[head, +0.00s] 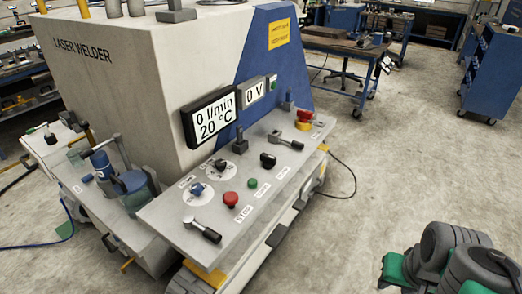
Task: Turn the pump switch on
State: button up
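The laser welder's grey sloping control panel (165,211) stands in the middle of the head view. A blue rotary knob (197,189) sits on a round white dial at its left, and a black rotary knob (221,164) sits on another dial behind it. The small labels by the knobs are too blurred to read surely, so I cannot tell for certain which is the pump switch. The display (213,117) above reads 0 l/min and 20 °C; a smaller display (253,91) reads 0 V. My gripper is not in view; dark grey arm links show at the lower right.
The panel also carries a red button (230,199), a green button (252,183), a black-handled lever (203,230) at the front and a red emergency button (304,116). A blue pump-like unit (132,190) stands at the left. Open floor (380,180) lies to the right.

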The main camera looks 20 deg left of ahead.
aim_at(269, 161)
jog(key=i, duration=1.45)
jog(key=u, duration=3.1)
